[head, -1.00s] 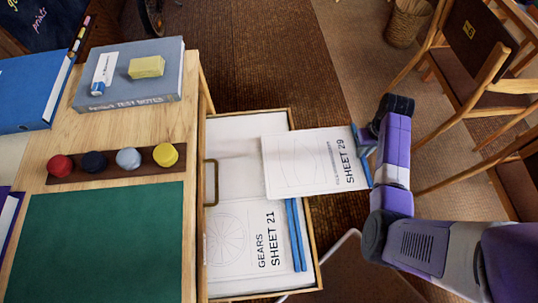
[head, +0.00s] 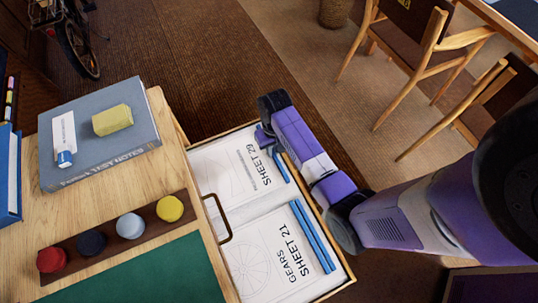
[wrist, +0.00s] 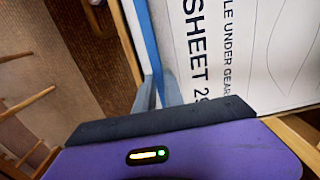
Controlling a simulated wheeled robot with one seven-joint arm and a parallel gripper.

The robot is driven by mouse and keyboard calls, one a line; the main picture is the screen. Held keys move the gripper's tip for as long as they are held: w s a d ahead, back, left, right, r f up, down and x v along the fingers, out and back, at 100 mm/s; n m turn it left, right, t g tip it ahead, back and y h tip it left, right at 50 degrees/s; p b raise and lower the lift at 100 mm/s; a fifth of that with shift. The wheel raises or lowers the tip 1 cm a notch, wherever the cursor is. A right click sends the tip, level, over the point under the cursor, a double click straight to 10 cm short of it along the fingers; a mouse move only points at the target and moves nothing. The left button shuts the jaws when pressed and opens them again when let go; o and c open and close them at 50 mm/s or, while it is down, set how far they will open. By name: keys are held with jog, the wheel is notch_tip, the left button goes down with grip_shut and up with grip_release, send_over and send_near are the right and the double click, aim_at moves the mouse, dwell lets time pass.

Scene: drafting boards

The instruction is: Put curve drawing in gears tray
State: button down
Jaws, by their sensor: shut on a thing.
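The curve drawing, a white sheet marked SHEET 29 (head: 225,172), lies over the far part of the open drawer with a faint curve on it. It fills the right of the wrist view (wrist: 245,45). Its right edge has a blue strip (head: 281,166). My gripper (wrist: 158,92) is shut on that strip; in the head view my gripper (head: 264,138) is partly hidden by my wrist. The open wooden drawer, apparently the gears tray (head: 345,283), holds a sheet marked GEARS SHEET 21 (head: 262,262) with blue strips on its right. I cannot tell whether the curve drawing touches the drawer's bottom.
The desk left of the drawer bears a grey book (head: 90,155) with a yellow block (head: 112,119), a rack of coloured knobs (head: 110,236) and a green mat (head: 170,280). Wooden chairs (head: 410,50) stand at the right. Carpet is clear behind the drawer.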

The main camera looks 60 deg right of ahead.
jog(key=shift+w+a, duration=0.15)
jog(key=shift+a, duration=0.15)
jog(key=f, duration=0.2)
jog(key=f+b, duration=0.1)
jog(key=shift+w+a+f, duration=0.2)
jog(key=shift+a+f, duration=0.1)
jog(key=c, duration=1.4)
grip_release()
jog(key=shift+c, duration=0.2)
